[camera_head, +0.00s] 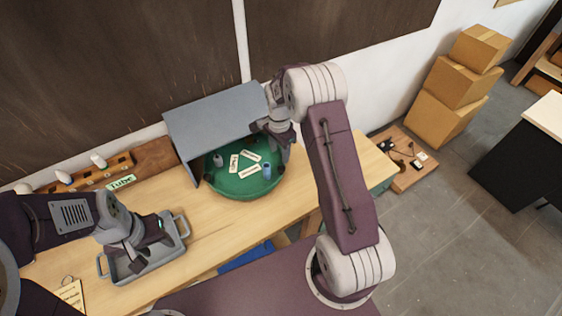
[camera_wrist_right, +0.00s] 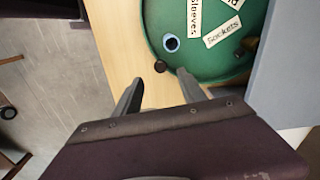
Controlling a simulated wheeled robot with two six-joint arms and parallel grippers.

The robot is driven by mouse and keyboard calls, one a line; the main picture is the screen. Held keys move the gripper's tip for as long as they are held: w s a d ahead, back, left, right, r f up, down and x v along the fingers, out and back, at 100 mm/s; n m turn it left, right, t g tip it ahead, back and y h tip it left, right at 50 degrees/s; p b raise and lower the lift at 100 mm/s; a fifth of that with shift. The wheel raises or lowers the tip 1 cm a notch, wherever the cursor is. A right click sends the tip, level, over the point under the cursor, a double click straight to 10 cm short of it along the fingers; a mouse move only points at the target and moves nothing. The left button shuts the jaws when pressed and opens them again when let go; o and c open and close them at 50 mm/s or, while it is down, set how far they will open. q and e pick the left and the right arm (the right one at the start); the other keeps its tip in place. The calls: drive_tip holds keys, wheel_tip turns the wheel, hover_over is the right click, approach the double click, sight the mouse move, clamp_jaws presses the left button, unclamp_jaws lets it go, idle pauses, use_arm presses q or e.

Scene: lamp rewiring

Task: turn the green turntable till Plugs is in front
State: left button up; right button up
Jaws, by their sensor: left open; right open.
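The green turntable (camera_head: 240,192) sits on the wooden table under a grey slanted cover. Three white labels lie on its top; in the right wrist view two read Sleeves (camera_wrist_right: 194,15) and Sockets (camera_wrist_right: 222,32), and a third is cut off. I cannot make out Plugs. My right gripper (camera_head: 284,152) is at the turntable's right side, open and empty. In the right wrist view its fingers (camera_wrist_right: 160,90) point at the rim, with a dark knob (camera_wrist_right: 161,67) just beyond and between the tips. My left gripper (camera_head: 150,250) is open over the grey tray.
The grey cover (camera_head: 212,122) stands over the back of the turntable. A grey tray (camera_head: 175,250) with handles lies to the left. A wooden rack (camera_head: 95,175) with a Tube label (camera_head: 121,182) stands at the back left. Bare table lies between tray and turntable.

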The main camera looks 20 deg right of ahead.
sight(281, 168)
drive_tip(key=f+p, duration=0.1)
drive_tip(key=f, duration=0.1)
drive_tip(key=d+f, duration=0.1)
drive_tip(key=f, duration=0.1)
drive_tip(key=f+p, duration=0.1)
drive_tip(key=f, duration=0.1)
drive_tip(key=shift+d+f+p, duration=0.1)
drive_tip(key=shift+d+p, duration=0.15)
drive_tip(key=shift+p, duration=0.05)
drive_tip(key=shift+w+a+f+p, duration=0.15)
drive_tip(key=shift+f+p, duration=0.25)
drive_tip(key=shift+f, duration=0.8)
drive_tip(key=shift+a+f, duration=0.25)
drive_tip(key=shift+f, duration=0.1)
use_arm(q)
drive_tip(key=r, duration=0.3)
drive_tip(key=shift+d+r, duration=0.25)
drive_tip(key=shift+d, duration=0.1)
drive_tip(key=shift+w+d, duration=0.1)
drive_tip(key=shift+d, duration=0.05)
use_arm(e)
drive_tip(key=shift+d, duration=0.15)
drive_tip(key=c, duration=0.4)
clamp_jaws()
